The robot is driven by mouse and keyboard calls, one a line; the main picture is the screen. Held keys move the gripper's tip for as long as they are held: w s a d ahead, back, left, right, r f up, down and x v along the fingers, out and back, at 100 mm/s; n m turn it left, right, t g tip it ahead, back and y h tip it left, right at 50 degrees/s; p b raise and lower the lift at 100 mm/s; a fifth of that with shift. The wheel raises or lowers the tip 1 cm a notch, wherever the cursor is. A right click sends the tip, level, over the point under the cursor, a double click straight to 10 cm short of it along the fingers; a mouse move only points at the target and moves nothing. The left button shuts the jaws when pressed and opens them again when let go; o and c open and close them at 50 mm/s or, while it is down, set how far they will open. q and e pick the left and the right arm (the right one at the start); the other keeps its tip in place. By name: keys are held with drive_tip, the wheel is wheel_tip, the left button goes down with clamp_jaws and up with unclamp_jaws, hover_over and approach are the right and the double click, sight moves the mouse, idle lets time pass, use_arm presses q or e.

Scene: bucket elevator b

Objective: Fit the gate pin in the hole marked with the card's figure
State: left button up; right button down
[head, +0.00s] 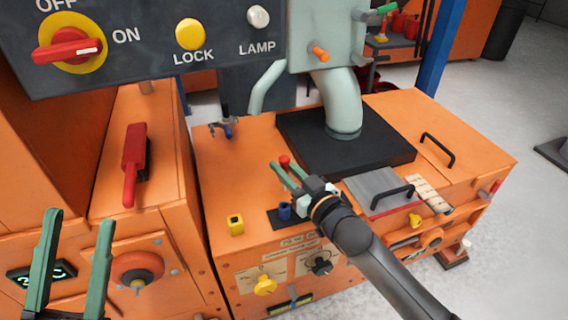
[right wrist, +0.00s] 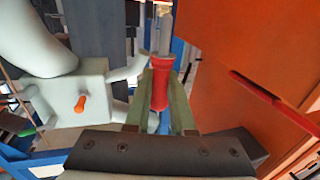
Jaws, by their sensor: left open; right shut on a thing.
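My right gripper (head: 286,170) is above the orange cabinet top, shut on a red-handled pin (head: 284,160). In the right wrist view the red, flanged handle (right wrist: 160,92) sits between the green fingers, with a grey shaft (right wrist: 165,35) extending away. It looks like the gate pin. My left gripper (head: 79,222) is open and empty at the lower left, in front of the orange machine. A cream strip with small dark marks (head: 428,192) lies on the cabinet's right side. I cannot make out a card's figure or a marked hole.
A pale pipe (head: 342,110) rises from a black plate (head: 300,130). A red lever (head: 134,160) is left; black handles (head: 438,150) are right. The control panel (head: 140,45) hangs upper left.

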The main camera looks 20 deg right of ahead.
use_arm(q)
drive_tip(key=shift+w+d+f+n+b, duration=0.1)
drive_tip(key=shift+d+f+n+b, duration=0.05)
drive_tip(key=shift+f+b, duration=0.5)
drive_tip(key=shift+d+f+n+b, duration=0.15)
drive_tip(key=shift+f+b, duration=0.25)
drive_tip(key=shift+f, duration=0.45)
use_arm(e)
drive_tip(key=shift+f, duration=2.2)
use_arm(q)
drive_tip(key=shift+a+r+p, duration=0.15)
drive_tip(key=shift+r+p, duration=0.35)
drive_tip(key=shift+r, duration=0.15)
drive_tip(key=shift+r, duration=0.15)
drive_tip(key=shift+r+p, duration=0.3)
drive_tip(key=shift+p, duration=0.25)
drive_tip(key=shift+f+b, duration=1.3)
use_arm(e)
drive_tip(key=shift+f, duration=2.1)
drive_tip(key=shift+f, duration=0.35)
drive_tip(key=c, duration=0.7)
unclamp_jaws()
drive_tip(key=shift+s, duration=0.1)
